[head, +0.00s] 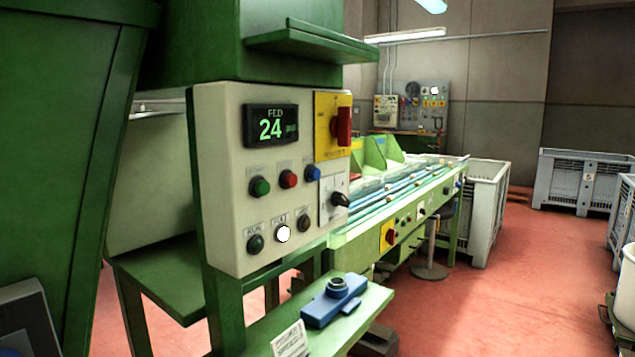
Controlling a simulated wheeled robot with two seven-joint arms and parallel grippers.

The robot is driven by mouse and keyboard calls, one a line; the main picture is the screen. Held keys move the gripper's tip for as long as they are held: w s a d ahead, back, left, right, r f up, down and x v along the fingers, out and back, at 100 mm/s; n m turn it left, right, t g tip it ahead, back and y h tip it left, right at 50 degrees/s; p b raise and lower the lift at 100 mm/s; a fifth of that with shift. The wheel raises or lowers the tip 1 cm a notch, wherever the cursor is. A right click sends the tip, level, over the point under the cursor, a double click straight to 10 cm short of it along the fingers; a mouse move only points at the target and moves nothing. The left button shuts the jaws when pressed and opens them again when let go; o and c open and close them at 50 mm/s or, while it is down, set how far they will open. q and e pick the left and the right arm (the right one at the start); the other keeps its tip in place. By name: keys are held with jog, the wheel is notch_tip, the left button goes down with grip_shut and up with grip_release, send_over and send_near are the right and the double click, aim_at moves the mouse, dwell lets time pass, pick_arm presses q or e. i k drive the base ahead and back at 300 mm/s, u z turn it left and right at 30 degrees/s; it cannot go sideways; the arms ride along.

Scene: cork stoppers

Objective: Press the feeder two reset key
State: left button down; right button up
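A cream control panel (222,150) is mounted on the green machine at centre left. Its dark display (270,126) shows green text that looks like "FED 24". Below it is a row with a green button (260,187), a red button (289,179) and a blue button (313,173). Their small labels are too blurred to read, so I cannot tell which is the reset key. A lower row has a bright white lamp (283,234) between two dark round lamps (255,244) (303,223). Neither of my grippers is in view.
A red rotary switch (342,126) on a yellow plate and a black selector knob (340,199) are on the panel's right side. A green shelf (372,303) with a blue device (333,300) juts out below. The red floor (480,310) to the right is clear.

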aim_at(315, 173)
jog(key=z, duration=0.55)
jog(key=k, duration=1.25)
jog(key=z, duration=1.25)
jog(key=i, duration=0.85)
jog(key=u, duration=0.5)
jog(key=i, duration=0.85)
jog(key=u, duration=0.8)
